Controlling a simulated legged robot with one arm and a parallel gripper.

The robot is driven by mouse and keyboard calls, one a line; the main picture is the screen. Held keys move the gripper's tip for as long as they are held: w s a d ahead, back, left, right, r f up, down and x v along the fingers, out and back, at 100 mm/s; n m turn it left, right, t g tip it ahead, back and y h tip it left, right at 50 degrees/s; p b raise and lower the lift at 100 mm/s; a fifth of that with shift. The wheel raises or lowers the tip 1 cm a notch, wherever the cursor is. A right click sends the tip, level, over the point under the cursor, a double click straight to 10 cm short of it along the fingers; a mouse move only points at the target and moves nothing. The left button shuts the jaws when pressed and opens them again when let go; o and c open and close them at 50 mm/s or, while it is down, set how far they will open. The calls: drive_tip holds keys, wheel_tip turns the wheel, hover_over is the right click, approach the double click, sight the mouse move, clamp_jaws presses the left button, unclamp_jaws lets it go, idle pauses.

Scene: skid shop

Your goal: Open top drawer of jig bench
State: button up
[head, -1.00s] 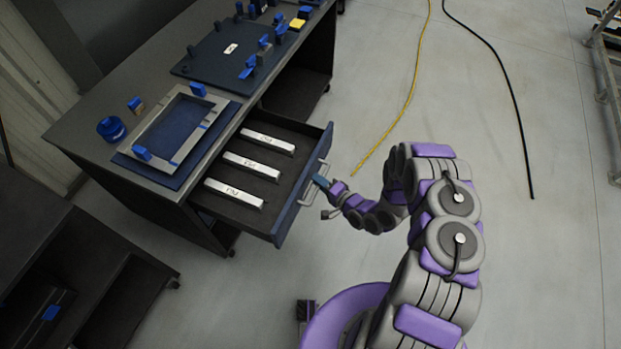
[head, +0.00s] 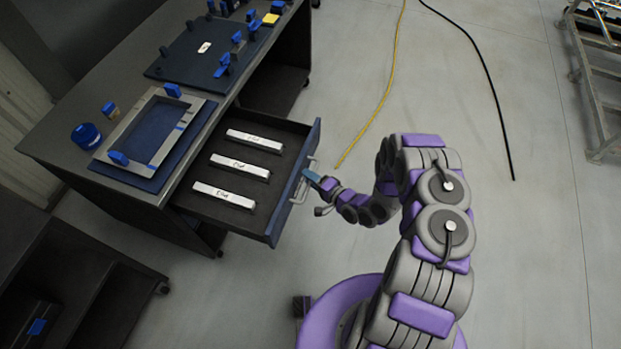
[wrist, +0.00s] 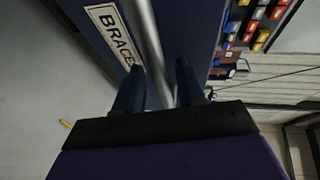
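The jig bench (head: 60,125) stands at the left with its top drawer (head: 215,208) pulled well out. Several white labelled bars lie in the drawer. The drawer's metal handle (head: 304,182) is on its blue front. My gripper (head: 314,180) is at this handle. A label reading "BRACE" (wrist: 113,35) is on the drawer front, partly hidden by a finger.
A dark shelf unit (head: 60,260) stands at the lower left. A yellow cable (head: 378,105) and a black cable (head: 487,75) lie on the floor. A metal rack (head: 590,75) is at the upper right. The floor right of my arm is clear.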

drive_tip(key=shift+r, duration=0.1)
drive_tip(key=p+v, duration=0.1)
drive_tip(key=v, duration=1.6)
drive_tip(key=shift+d, duration=0.25)
drive_tip(key=shift+s, duration=0.1)
